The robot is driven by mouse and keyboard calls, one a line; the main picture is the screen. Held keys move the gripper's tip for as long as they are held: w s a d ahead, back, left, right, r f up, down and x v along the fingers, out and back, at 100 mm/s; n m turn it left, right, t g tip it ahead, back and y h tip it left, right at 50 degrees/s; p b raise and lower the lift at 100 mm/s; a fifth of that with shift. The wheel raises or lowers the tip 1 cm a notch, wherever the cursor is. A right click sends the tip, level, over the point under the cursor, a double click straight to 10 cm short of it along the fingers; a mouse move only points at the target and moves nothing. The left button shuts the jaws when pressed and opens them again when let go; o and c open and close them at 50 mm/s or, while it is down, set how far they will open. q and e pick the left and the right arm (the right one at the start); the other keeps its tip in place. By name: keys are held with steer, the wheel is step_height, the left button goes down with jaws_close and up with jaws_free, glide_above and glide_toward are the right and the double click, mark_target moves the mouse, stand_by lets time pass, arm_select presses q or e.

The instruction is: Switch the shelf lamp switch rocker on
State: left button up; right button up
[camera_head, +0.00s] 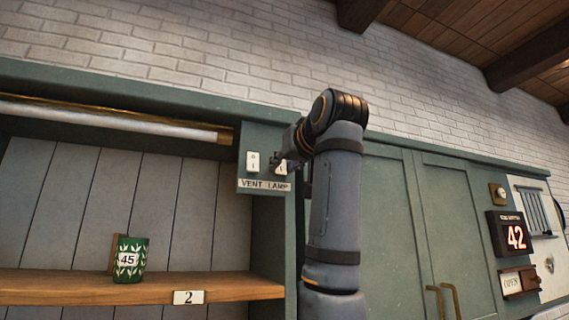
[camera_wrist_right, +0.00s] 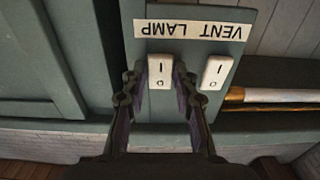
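The lamp switch rocker (camera_head: 281,168) is a small white rocker above the word LAMP on the label plate (camera_head: 264,185). In the head view my right gripper (camera_head: 278,161) partly covers it. In the right wrist view, which is upside down, the lamp rocker (camera_wrist_right: 160,72) lies between the two dark fingertips of my right gripper (camera_wrist_right: 158,78). The fingers are apart, with no visible grip on the rocker; I cannot tell whether they touch it. The shelf lamp (camera_head: 120,121) is a pale tube with a brass end under the cabinet top. My left gripper is out of view.
The white vent rocker (camera_head: 253,161) is close beside the lamp rocker, and also shows in the wrist view (camera_wrist_right: 215,72). Closed green doors (camera_head: 385,220) are on the right.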

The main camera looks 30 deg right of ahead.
steer(key=shift+c, duration=1.1)
steer(key=shift+f+b, duration=0.25)
steer(key=shift+b, duration=0.2)
jaws_close()
steer(key=f+t+b, duration=0.1)
steer(key=t+b, duration=0.1)
steer(key=b, duration=0.2)
steer(key=shift+w+h, duration=0.1)
steer(key=shift+h, duration=0.2)
steer(key=shift+t+b, duration=0.45)
steer(key=shift+t, duration=0.05)
steer(key=shift+r, duration=0.2)
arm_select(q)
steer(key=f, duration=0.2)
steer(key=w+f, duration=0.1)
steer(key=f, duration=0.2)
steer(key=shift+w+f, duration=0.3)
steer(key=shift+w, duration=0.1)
arm_select(e)
steer(key=shift+r, duration=0.1)
steer(key=o, duration=0.7)
jaws_free()
steer(key=shift+o, duration=0.5)
steer(key=shift+s, duration=0.2)
